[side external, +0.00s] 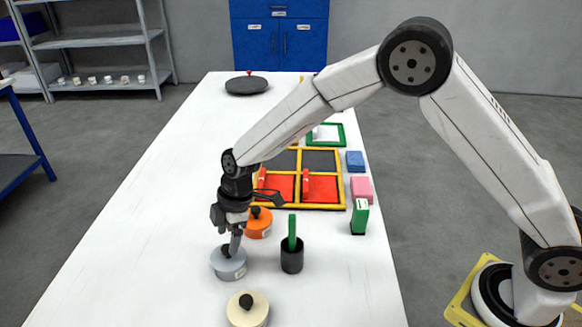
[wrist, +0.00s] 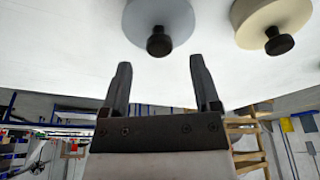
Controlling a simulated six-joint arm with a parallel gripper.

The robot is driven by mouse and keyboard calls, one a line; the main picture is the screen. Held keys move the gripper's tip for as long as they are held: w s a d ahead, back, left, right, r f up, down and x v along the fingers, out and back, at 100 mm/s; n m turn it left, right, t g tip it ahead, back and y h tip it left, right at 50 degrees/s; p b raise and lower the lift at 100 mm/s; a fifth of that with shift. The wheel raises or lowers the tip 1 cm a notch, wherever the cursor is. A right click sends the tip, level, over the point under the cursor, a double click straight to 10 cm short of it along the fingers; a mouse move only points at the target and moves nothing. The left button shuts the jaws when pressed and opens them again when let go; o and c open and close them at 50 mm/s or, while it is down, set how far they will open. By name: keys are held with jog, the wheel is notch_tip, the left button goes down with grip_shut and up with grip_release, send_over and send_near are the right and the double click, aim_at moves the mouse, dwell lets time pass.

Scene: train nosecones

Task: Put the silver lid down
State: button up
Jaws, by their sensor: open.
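The silver lid (side external: 229,266) sits flat on the white table at the front left, its dark knob upward. In the wrist view the silver lid (wrist: 180,20) is at the top, with its black knob (wrist: 158,42) just beyond my fingertips, centred between them. My gripper (side external: 235,248) is directly over the lid, close to the knob. In the wrist view my gripper (wrist: 160,63) has its two fingers spread apart with nothing between them. The side view does not show clearly whether a finger touches the knob.
An orange lid (side external: 259,228) is behind the silver one, and a cream lid (side external: 247,315) in front. A black cup (side external: 292,258) with a green handle stands to the right. A yellow-framed tray (side external: 321,206) with red panels lies behind. The table's left side is clear.

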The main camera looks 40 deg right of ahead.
aim_at(227, 248)
jog(key=shift+x, duration=2)
grip_shut()
